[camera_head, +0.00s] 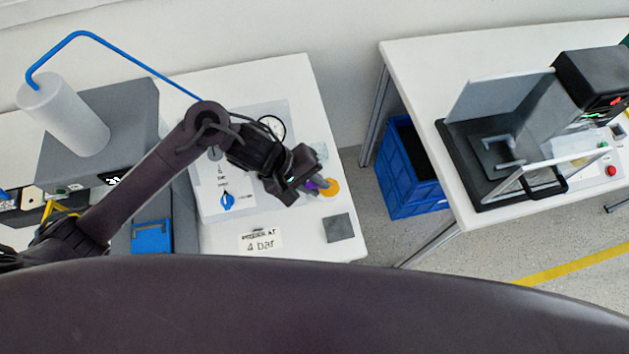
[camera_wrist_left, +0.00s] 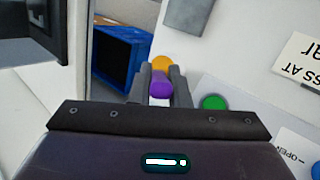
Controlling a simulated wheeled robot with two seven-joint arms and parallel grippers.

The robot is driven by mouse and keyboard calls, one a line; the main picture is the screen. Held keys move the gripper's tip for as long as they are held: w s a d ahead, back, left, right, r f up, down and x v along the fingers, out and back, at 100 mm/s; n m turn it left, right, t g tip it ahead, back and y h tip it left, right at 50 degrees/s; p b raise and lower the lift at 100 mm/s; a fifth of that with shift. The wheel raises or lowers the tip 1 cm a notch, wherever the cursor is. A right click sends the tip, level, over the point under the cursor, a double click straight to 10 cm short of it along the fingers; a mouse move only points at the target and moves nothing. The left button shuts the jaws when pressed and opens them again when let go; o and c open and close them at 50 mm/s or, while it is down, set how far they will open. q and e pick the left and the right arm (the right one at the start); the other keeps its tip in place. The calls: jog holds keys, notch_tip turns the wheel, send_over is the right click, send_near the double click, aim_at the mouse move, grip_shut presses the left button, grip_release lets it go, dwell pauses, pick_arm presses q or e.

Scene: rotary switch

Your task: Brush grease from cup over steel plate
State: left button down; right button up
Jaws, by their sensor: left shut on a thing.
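My left gripper (camera_head: 313,184) is over the right end of the near table, shut on a purple handle (camera_wrist_left: 161,85), which looks like the brush. Only a little purple shows between the fingers in the head view, and no bristles are visible. A round orange thing (camera_head: 331,188), likely the grease cup, is right beside the fingertips; it also shows just beyond the handle in the left wrist view (camera_wrist_left: 162,64). I cannot tell whether the brush touches it. The dark grey square steel plate (camera_head: 339,228) lies near the table's front right corner, apart from the gripper. My right gripper is not in view.
A panel with a blue rotary knob (camera_head: 227,200) and a green button (camera_wrist_left: 213,102) is left of the gripper. A "4 bar" sign (camera_head: 261,242) lies in front. A blue crate (camera_head: 408,170) stands on the floor beyond the table edge. A second table (camera_head: 415,70) is at right.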

pick_arm(q)
jog(key=shift+s+a+f+p, duration=0.1)
jog(key=shift+f+p, duration=0.1)
jog(key=shift+p, duration=0.3)
dwell(1.6)
notch_tip(320, 180, up, 2)
jog(key=p, duration=0.2)
jog(key=shift+p, duration=0.3)
notch_tip(320, 180, up, 5)
jog(key=p, duration=0.7)
jog(key=shift+r+p, duration=0.2)
jog(key=shift+p, duration=0.15)
dwell(0.4)
